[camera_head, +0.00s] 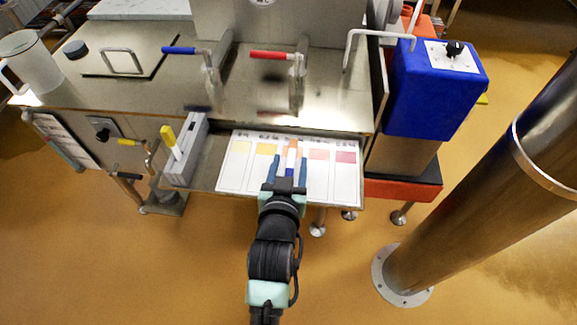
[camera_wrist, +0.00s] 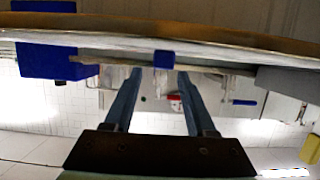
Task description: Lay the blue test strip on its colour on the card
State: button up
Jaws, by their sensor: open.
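The white colour card (camera_head: 229,176) lies on the low shelf, with yellow, gold, orange, salmon and crimson patches in a row. The blue test strip (camera_head: 291,152) has a blue part and a white part. It appears to lie on the card in the orange column, overlapping the orange patch (camera_head: 293,143). My gripper (camera_head: 290,160) is open over the card, with one finger on each side of the strip. A small blue piece (camera_wrist: 163,60), likely the strip's blue part, shows between the fingertips in the wrist view. Whether the strip touches a finger is unclear.
A grey rack (camera_head: 187,152) with a yellow-ended strip (camera_head: 167,136) stands left of the card. The steel bench (camera_head: 130,90) with blue and red valve handles is behind. A blue box (camera_head: 436,90) stands right, and a steel column (camera_head: 490,170) rises from the floor.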

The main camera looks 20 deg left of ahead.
jog(key=p+v, duration=0.1)
jog(key=v, duration=1.2)
jog(key=shift+p, duration=0.35)
dwell(0.4)
jog(key=w+d+r+m+t, duration=0.1)
jog(key=w+d+r+t, duration=0.15)
jog(key=r, duration=0.75)
jog(key=w+d+r+t+h, duration=0.15)
jog(key=w+r, duration=0.25)
jog(key=r, duration=0.6)
jog(key=w+d+r+m+t, duration=0.1)
jog(key=w+d+r+t, duration=0.2)
jog(key=r, duration=0.7)
jog(key=s+d+r+m+t+h, duration=0.1)
jog(key=s+d+r+t, duration=0.25)
jog(key=r, duration=0.85)
jog(key=s+d+r+t+h, duration=0.2)
jog(key=s+r+t, duration=0.15)
jog(key=r, duration=0.95)
notch_tip(320, 180, up, 15)
jog(key=p, duration=1.6)
jog(key=shift+a, duration=0.3)
jog(key=shift+s+y, duration=0.1)
jog(key=shift+y, duration=0.15)
jog(key=shift+c, duration=0.3)
